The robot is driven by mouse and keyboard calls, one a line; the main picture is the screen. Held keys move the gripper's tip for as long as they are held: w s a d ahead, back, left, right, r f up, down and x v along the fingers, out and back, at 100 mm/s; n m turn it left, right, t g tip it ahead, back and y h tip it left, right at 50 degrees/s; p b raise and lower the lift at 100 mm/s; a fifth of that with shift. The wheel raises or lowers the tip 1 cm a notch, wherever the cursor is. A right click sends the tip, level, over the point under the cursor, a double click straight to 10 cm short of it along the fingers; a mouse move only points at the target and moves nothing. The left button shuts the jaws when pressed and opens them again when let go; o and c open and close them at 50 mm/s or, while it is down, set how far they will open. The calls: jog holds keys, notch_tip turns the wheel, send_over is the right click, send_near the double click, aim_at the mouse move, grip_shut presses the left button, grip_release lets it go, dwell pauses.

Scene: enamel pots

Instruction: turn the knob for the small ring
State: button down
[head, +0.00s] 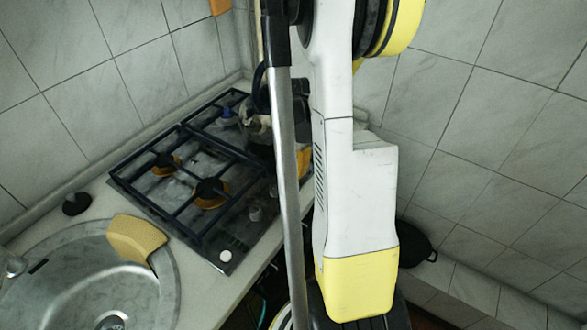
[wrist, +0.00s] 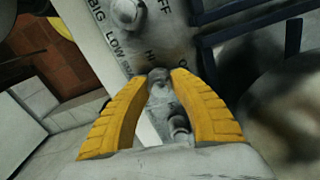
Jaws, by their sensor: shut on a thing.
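The gas hob (head: 190,228) has a steel top, dark grates and orange burners. In the wrist view the yellow fingers of my gripper (wrist: 165,77) are closed in on a grey metal knob (wrist: 160,88), which sits between their tips. A second knob (wrist: 127,12) stands further along the panel, by printed letters reading BIG, LOW and OFF. In the head view a white knob (head: 225,256) shows at the hob's near corner. My gripper is mostly hidden behind my arm there, with a bit of yellow finger (head: 303,162) showing. I cannot tell which knob serves the small ring.
A round sink (head: 75,275) with a tan sponge (head: 135,238) on its rim lies left of the hob. A small black round thing (head: 76,203) is on the counter. A dark pan (head: 418,242) lies at the right. Tiled walls close in behind.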

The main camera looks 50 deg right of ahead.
aim_at(294, 165)
jog(key=n, duration=0.5)
jog(key=shift+n, duration=0.3)
jog(key=n, duration=0.4)
jog(key=shift+n+b, duration=0.4)
jog(key=shift+n, duration=0.3)
jog(key=c, duration=1)
grip_release()
jog(key=shift+c, duration=0.2)
notch_tip(294, 165, up, 12)
